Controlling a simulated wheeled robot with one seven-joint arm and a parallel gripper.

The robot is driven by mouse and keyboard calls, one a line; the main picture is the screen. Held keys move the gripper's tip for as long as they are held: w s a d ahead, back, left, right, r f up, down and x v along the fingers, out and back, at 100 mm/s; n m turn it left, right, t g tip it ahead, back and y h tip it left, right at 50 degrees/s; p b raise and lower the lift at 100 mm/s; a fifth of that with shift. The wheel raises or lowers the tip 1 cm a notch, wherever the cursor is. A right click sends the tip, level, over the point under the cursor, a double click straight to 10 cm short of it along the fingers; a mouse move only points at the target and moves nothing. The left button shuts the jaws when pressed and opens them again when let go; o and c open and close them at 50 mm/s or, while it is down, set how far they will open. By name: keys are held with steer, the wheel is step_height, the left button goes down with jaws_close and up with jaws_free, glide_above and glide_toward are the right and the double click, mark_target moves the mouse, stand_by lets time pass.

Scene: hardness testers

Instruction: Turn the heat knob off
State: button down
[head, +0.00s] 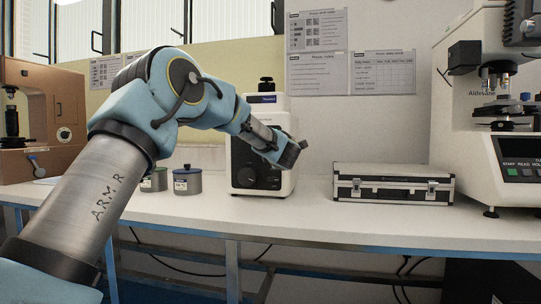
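A white bench device (286,108) with a dark front stands at the middle of the bench, against the wall. A round dark knob (247,178) shows low on its front; I cannot read its marking or its setting. My arm reaches in from the lower left and crosses in front of the device. My gripper (297,152) is a small dark shape in front of the device's right side, above and right of the knob. It appears apart from the knob. Its fingers are too small and dark to tell open from shut. My arm hides part of the device's upper front.
A silver case (393,188) lies right of the device. A large white tester (460,130) stands at the right. Two lidded tins (187,181) (153,180) stand left of the device, and a brown machine (60,110) at far left. The bench front (330,226) is clear.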

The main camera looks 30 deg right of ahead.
stand_by(0.5)
steer(key=c, duration=0.5)
jaws_free()
steer(key=shift+c, duration=0.2)
steer(key=v, duration=1)
steer(key=shift+s+a, duration=0.2)
steer(key=shift+s, duration=0.15)
